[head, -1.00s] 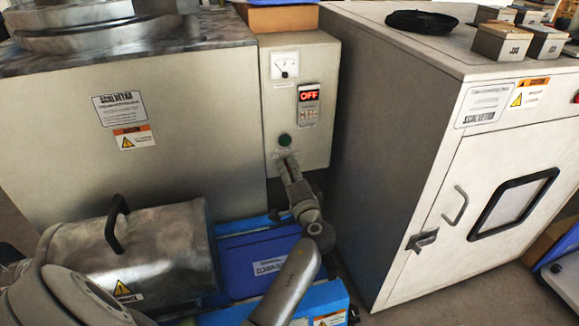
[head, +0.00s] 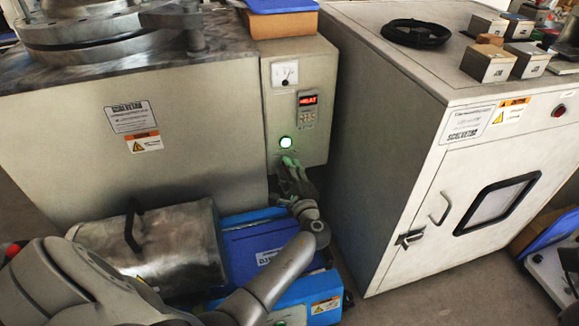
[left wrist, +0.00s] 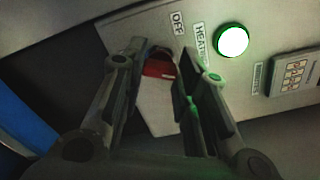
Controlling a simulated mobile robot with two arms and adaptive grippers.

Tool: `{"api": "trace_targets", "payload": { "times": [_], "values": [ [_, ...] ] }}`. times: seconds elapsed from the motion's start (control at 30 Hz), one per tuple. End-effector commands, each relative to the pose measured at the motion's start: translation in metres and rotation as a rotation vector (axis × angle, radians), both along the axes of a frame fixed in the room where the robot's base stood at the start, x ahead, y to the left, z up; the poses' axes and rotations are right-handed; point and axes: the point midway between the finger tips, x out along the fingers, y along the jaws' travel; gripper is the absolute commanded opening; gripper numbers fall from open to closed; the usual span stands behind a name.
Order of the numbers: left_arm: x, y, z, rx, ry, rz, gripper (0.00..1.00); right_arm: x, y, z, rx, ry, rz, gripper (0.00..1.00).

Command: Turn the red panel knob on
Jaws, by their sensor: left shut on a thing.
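The red knob (left wrist: 159,64) sits low on the pale control panel (head: 323,78). In the left wrist view it lies between the two fingers of my left gripper (left wrist: 163,66), which is shut on it. In the head view my left gripper (head: 289,168) reaches up to the panel's lower edge and hides the knob. The panel shows "OFF" and heating labels beside the knob in the wrist view. The green lamp (head: 286,142) above the knob is lit; it glows in the wrist view too (left wrist: 232,41). The red display (head: 307,100) appears to read "HEAT". My right gripper is not in view.
A large metal-topped machine (head: 195,125) stands left of the panel. A white cabinet (head: 395,130) stands close on the right. A metal cylinder with a black handle (head: 165,245) and a blue unit (head: 250,245) lie below my left arm.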

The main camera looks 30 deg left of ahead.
Motion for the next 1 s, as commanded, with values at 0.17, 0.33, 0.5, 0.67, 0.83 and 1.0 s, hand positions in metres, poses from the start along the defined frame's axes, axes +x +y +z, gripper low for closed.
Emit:
{"api": "trace_targets", "payload": {
  "times": [0.17,0.33,0.5,0.67,0.83,1.0],
  "values": [
    [0.0003,0.0007,0.0007,0.022,0.026,0.0,0.05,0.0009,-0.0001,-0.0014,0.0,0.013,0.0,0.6],
    [0.0003,0.0007,0.0,0.029,0.033,0.0,0.05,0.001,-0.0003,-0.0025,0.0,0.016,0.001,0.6],
    [0.0004,0.0006,0.0,0.029,0.033,0.0,0.05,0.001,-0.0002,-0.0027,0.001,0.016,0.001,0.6],
    [0.0003,0.0008,0.0,0.029,0.033,0.0,0.35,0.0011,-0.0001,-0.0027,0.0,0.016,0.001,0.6],
    [0.0003,0.0004,0.0,0.028,0.033,0.0,0.5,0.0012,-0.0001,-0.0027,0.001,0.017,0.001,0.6],
    [0.0002,0.0002,0.0001,0.027,0.032,0.0,0.5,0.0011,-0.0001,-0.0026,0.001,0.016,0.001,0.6]
  ]
}}
